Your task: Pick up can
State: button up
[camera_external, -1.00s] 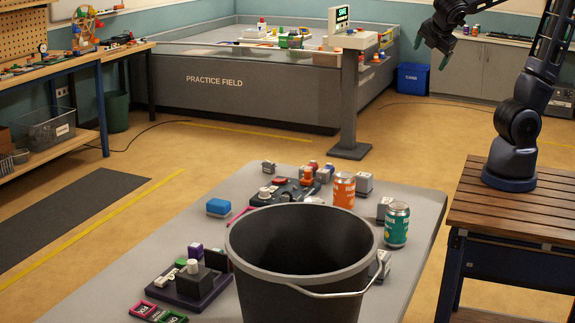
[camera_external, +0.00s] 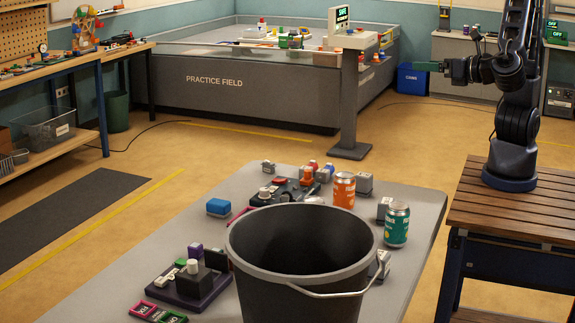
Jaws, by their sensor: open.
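Two cans stand upright on the grey table (camera_external: 135,262). The orange can (camera_external: 344,190) is farther back, and the teal can (camera_external: 396,225) with an orange patch is nearer, by the right edge. My gripper (camera_external: 428,66) is up in the air at the upper right, well above and beyond both cans.
A large dark bucket (camera_external: 250,270) with a wire handle stands at the table's front, close to the teal can. Grey blocks (camera_external: 384,208), a blue block (camera_external: 218,207) and small gadgets surround the cans. The practice field (camera_external: 230,90) is behind.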

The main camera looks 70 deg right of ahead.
jog(key=s+a+f+n+t+y, duration=0.1)
jog(key=s+a+n+t+y, duration=0.15)
jog(key=s+a, duration=0.3)
send_near(392, 223)
jog(key=d, duration=0.1)
jog(key=d+g, duration=0.1)
jog(key=d, duration=0.1)
jog(key=shift+d+f+n, duration=0.25)
jog(key=shift+d, duration=0.05)
jog(key=w, duration=0.5)
jog(key=shift+w+d+f, duration=0.1)
jog(key=shift+w+d, duration=0.1)
jog(key=shift+w, duration=0.05)
jog(key=shift+w+f, duration=0.2)
jog(key=shift+w, duration=2.4)
jog(key=shift+c, duration=0.5)
jog(key=c, duration=1.2)
jog(key=shift+r, duration=0.1)
